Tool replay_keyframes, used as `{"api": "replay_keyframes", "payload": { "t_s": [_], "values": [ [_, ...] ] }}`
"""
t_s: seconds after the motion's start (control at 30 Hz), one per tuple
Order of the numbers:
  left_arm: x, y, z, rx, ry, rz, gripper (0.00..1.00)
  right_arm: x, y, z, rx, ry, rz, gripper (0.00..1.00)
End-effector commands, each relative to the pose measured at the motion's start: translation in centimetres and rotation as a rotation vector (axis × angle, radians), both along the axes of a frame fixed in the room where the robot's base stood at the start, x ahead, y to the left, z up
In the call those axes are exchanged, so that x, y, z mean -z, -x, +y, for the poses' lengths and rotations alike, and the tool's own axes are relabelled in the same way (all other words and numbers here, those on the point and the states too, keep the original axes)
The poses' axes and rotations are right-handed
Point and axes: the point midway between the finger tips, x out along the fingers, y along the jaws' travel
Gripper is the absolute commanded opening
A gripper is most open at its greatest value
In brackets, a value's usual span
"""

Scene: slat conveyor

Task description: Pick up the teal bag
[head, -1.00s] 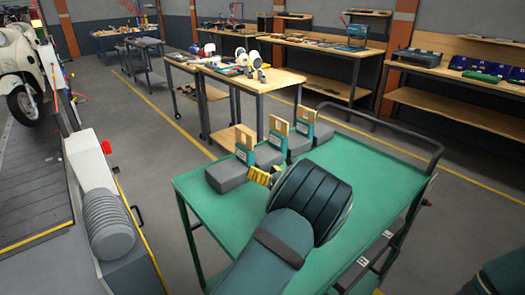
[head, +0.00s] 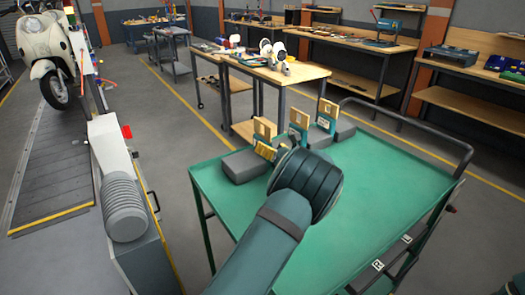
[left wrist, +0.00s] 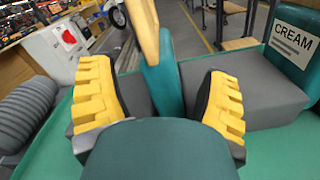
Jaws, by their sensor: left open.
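Three upright teal pieces with tan tops and white labels stand by grey blocks on the green cart (head: 380,200). The left teal piece (head: 264,137) is nearest my left gripper (head: 267,152). The others are the middle one (head: 299,122) and the right one (head: 326,113). In the left wrist view my left gripper (left wrist: 161,98) is open, its yellow-padded fingers on either side of a teal piece (left wrist: 161,75) seen edge-on. A teal piece labelled CREAM (left wrist: 292,45) stands to the right. I cannot tell whether the fingers touch anything.
The near and right parts of the cart top are clear. A dark handrail (head: 415,130) runs along its far right edge. A wooden-topped table (head: 275,75) stands behind. A conveyor (head: 55,160) with a cream scooter (head: 45,55) is at the left.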

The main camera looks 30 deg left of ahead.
Motion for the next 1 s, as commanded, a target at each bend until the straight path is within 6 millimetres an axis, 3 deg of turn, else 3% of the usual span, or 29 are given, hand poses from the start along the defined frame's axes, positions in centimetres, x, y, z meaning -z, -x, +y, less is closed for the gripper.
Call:
{"api": "replay_keyframes", "payload": {
  "t_s": [0.3,0.6,0.67,0.83,1.0],
  "values": [
    [0.4,-2.4,3.5,-0.002,0.0,0.0,0.77,1.1,-0.2,0.0,0.001,0.001,-0.006,0.0],
    [0.3,-2.7,3.8,0.0,0.0,0.001,0.77,1.1,-0.2,0.0,0.001,0.001,-0.006,0.0],
    [0.3,-2.7,3.8,0.0,0.0,0.001,0.6,1.1,-0.2,0.0,0.001,0.001,-0.006,0.0],
    [0.3,-2.7,3.8,0.0,0.0,0.001,0.0,1.1,-0.2,0.0,0.001,0.001,-0.006,0.0],
    [0.3,-2.6,3.8,0.0,0.0,0.001,0.0,1.1,-0.2,0.0,0.001,0.001,-0.006,0.0]
  ]
}}
